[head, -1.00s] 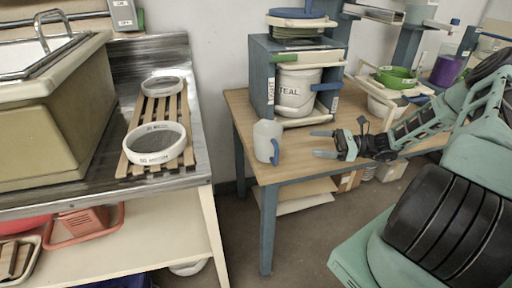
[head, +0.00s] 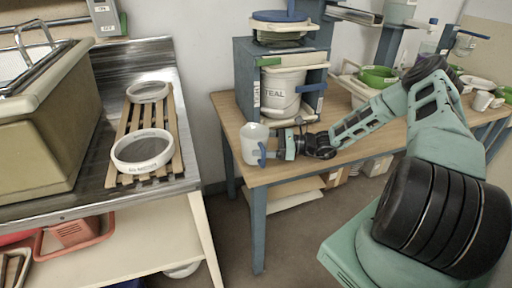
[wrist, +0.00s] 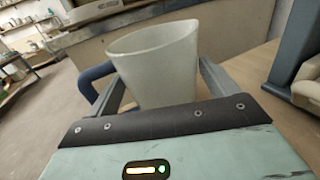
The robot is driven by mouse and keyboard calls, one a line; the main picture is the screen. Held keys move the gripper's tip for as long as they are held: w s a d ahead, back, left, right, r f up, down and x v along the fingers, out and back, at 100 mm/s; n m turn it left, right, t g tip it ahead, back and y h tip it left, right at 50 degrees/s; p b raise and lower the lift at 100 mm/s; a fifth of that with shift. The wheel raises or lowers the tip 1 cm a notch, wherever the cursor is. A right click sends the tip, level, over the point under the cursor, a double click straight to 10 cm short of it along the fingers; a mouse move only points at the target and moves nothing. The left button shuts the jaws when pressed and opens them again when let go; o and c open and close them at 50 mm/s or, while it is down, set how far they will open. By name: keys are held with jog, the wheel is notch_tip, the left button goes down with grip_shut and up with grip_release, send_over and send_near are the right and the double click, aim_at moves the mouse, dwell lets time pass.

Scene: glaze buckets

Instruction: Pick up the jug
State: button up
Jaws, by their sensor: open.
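The jug (head: 251,143) is a pale grey-white cup with a blue handle, standing upright near the left front corner of the wooden table (head: 226,108). In the wrist view the jug (wrist: 155,65) stands between the two fingers of my gripper (wrist: 160,85), with its blue handle at the left, partly behind the left finger. My gripper (head: 268,146) reaches it from the right in the head view, where the jug hides part of the fingers. The jaws are open around the jug. I cannot tell whether either finger touches it.
A blue shelf unit (head: 245,75) holding a white TEAL bucket (head: 284,92) stands just behind the jug. A metal sink bench (head: 90,185) with a slatted rack and white rings is across a gap at left. Green bowls (head: 378,76) stand farther right.

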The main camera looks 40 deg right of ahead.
jog(key=shift+x, duration=0.95)
jog(key=c, duration=0.8)
